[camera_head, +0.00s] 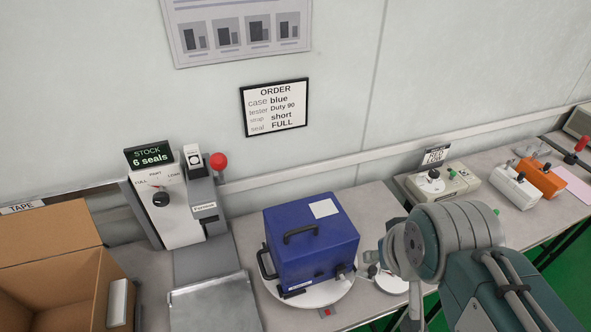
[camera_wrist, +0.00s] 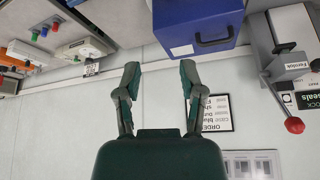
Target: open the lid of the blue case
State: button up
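The blue case (camera_head: 335,248) stands on a white round plate (camera_head: 308,298) on the bench. Its lid looks closed. A dark handle (camera_head: 300,232) and a white label (camera_head: 323,208) are on its upper face, and latch-like fittings show low on the near side. My gripper (camera_wrist: 160,78) is open and empty in the wrist view, with its two green fingers spread apart. The blue case (camera_wrist: 178,22) also shows there, beyond the fingertips and apart from them. In the head view my arm is right of the case and hides most of the gripper.
A sealing station (camera_head: 165,210) with a red knob and a metal platform (camera_head: 212,303) stands left of the case. An open cardboard box (camera_head: 48,292) is at far left. Several testers, including an orange one (camera_head: 541,178), stand on the right bench. An order sign (camera_head: 274,107) hangs behind.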

jog(key=w+a+r+m+g, duration=0.1)
jog(key=w+a+m+g, duration=0.1)
jog(key=w+a+m, duration=0.4)
jog(key=m+g, duration=0.1)
jog(key=m, duration=0.7)
send_near(300, 229)
jog(key=shift+y, duration=0.3)
jog(key=x, duration=0.9)
jog(key=shift+d, duration=0.3)
jog(key=shift+r, duration=0.1)
grip_shut()
